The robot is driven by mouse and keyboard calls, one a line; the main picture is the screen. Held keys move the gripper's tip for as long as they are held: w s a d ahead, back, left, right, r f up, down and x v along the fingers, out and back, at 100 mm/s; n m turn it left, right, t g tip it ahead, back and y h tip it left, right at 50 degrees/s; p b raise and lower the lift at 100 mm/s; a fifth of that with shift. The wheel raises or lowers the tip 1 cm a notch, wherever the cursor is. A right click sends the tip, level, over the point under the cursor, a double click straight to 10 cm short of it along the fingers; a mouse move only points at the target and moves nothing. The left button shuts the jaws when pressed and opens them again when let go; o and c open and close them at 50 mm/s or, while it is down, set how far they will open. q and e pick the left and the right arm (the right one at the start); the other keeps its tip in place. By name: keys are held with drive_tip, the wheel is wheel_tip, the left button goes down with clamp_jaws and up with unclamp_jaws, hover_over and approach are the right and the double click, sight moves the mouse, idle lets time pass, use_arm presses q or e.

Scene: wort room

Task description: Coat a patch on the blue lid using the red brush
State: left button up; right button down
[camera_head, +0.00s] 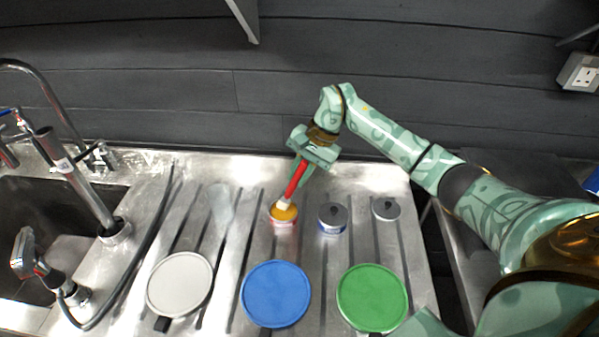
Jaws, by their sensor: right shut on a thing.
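The red brush (297,180) is held in my right gripper (311,160), which is shut on its handle. The brush tilts down to the left, and its pale bristle end is at the top of an open pot (284,222) with orange-yellow contents. I cannot tell how deep the bristles reach. The round blue lid (276,294) lies flat on the metal drainboard, in front of the pot. No coated patch shows on its top. My left gripper is not in view.
A white lid (180,284) and a green lid (371,298) lie on either side of the blue one. Two small grey-topped pots (332,216) (386,209) stand right of the open pot. A sink (50,215) with taps and a black hose lies left. A dark wall stands behind.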

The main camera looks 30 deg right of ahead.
drive_tip(key=shift+s+f+b, duration=0.1)
drive_tip(key=shift+f+b, duration=0.35)
drive_tip(key=shift+f, duration=0.15)
idle(1.5)
drive_tip(key=shift+r+p, duration=2.1)
drive_tip(key=shift+r, duration=1.5)
